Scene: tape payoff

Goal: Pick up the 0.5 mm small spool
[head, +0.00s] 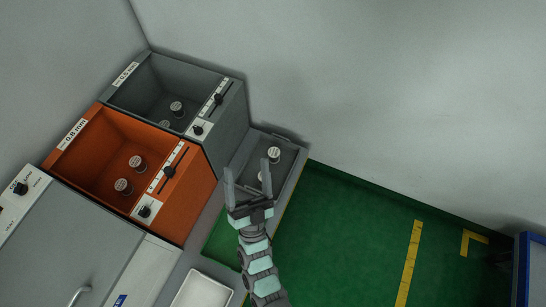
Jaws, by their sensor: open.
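The grey bin (228,107), whose small label looks like "0.5 mm", stands at the upper left. Inside it are two small spools with pale tops, one at the back (177,107) and one in front (164,125), partly hidden by the bin's front wall. Two more small spools are in the grey tray to the right, one standing clear (274,154) and one partly hidden by my gripper's right finger (261,177). I cannot read a size on any spool. My gripper (247,170) is open and empty, its fingers reaching over the tray's left part.
An orange bin (197,190) labelled "0.8 mm" holds two spools, (137,162) and (122,186). A white tray (203,290) lies at the bottom and a grey cabinet (65,245) at lower left.

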